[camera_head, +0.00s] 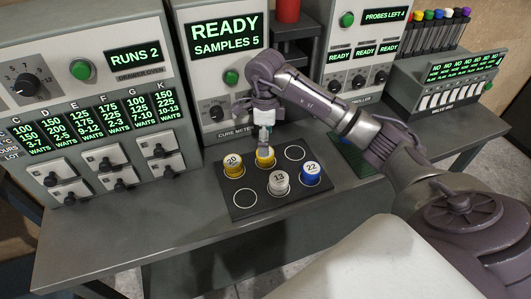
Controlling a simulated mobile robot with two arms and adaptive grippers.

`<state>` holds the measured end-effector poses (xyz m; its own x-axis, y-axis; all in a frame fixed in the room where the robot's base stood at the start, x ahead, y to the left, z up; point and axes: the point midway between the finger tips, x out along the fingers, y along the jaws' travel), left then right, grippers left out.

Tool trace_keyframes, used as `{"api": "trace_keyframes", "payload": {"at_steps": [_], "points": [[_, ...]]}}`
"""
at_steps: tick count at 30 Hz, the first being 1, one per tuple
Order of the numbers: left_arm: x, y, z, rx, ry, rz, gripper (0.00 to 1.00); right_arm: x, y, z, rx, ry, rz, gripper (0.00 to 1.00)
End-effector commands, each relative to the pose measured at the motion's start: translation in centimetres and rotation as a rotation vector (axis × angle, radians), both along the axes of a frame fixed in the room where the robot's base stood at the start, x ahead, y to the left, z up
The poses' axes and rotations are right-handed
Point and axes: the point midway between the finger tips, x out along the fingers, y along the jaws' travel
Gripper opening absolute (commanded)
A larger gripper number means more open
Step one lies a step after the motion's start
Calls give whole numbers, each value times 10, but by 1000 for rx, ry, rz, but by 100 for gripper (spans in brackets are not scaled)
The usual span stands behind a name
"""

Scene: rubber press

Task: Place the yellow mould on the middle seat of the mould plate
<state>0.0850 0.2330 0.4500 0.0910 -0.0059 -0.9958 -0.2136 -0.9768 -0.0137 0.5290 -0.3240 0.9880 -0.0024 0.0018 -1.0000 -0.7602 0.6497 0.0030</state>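The dark mould plate (258,207) lies on the bench with two rows of ringed seats. A yellow mould (266,160) is at the middle of its back row, directly under my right gripper (264,146). The gripper points down with its fingertips at the mould's top; whether they are shut on it is too small to tell. Another yellow mould (233,168), labelled 20, is at the back left. A white mould (279,184), labelled 13, is at front middle and a blue mould (311,175), labelled 22, at front right. The back-right and front-left rings are empty. My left gripper is out of view.
The drawer oven (97,128) stands at the left, the cure meter (221,75) behind the plate, and the probe controller (364,55) at the back right. A valve bank (448,88) is farther right. The bench (165,212) left of the plate is clear.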

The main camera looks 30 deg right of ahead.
Motion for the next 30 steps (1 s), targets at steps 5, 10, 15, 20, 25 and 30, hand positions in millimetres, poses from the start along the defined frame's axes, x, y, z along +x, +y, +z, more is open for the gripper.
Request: {"api": "trace_keyframes", "payload": {"at_steps": [5,10,15,20,25,30], "points": [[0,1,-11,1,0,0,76,1,0,33,-2,-5,0,78],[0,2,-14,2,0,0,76,0,0,51,0,-1,0,78],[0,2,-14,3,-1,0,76,0,0,56,1,1,0,78],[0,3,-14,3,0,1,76,0,0,56,1,1,0,78],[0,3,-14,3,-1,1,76,0,0,56,1,1,0,78],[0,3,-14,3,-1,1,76,0,0,56,1,1,0,78]]}}
